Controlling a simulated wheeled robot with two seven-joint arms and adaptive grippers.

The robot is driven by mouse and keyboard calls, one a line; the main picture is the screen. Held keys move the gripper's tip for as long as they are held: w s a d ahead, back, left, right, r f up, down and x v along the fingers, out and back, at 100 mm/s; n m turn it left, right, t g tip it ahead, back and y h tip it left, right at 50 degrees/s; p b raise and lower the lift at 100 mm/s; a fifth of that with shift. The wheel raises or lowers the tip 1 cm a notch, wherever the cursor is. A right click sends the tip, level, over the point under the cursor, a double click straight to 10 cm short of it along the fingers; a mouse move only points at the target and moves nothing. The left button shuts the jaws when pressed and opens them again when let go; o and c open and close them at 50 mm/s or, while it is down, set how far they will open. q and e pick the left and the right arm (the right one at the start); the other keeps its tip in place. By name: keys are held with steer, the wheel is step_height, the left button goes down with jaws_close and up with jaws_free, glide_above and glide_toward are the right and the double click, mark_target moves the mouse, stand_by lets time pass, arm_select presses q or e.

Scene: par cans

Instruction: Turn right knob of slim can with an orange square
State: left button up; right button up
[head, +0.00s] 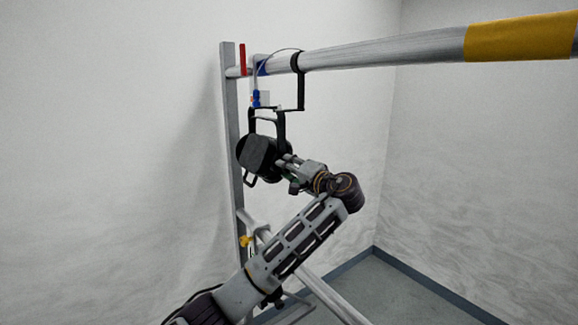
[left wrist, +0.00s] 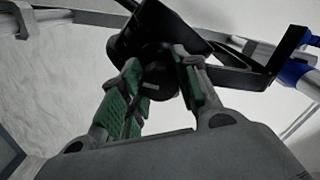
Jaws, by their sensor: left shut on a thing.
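A black can (head: 257,154) hangs in its yoke (head: 281,122) below the metal bar in the head view. I see no orange square on it. My left gripper (head: 284,160) is at the right side of the can. In the left wrist view, the can's dark body (left wrist: 165,28) fills the top. A round black knob (left wrist: 158,86) sits between the green pads of my left gripper (left wrist: 158,66), which is shut on it. The knob's far side is hidden. My right gripper is not in view.
The metal bar (head: 390,53) with a yellow band (head: 520,38) runs across the top right. A grey upright post (head: 229,110) stands behind the can. A lower rail (head: 335,300) passes below my arm. Free room lies to the right, before the wall.

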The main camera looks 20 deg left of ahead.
arm_select(q)
steer(key=m+p, duration=0.2)
steer(key=m, duration=0.3)
steer(key=shift+p, duration=0.4)
stand_by(0.3)
steer(key=o, duration=1.1)
steer(key=shift+d, duration=0.1)
steer(key=shift+c, duration=0.2)
steer(key=v, duration=1.2)
steer(key=shift+f, duration=0.15)
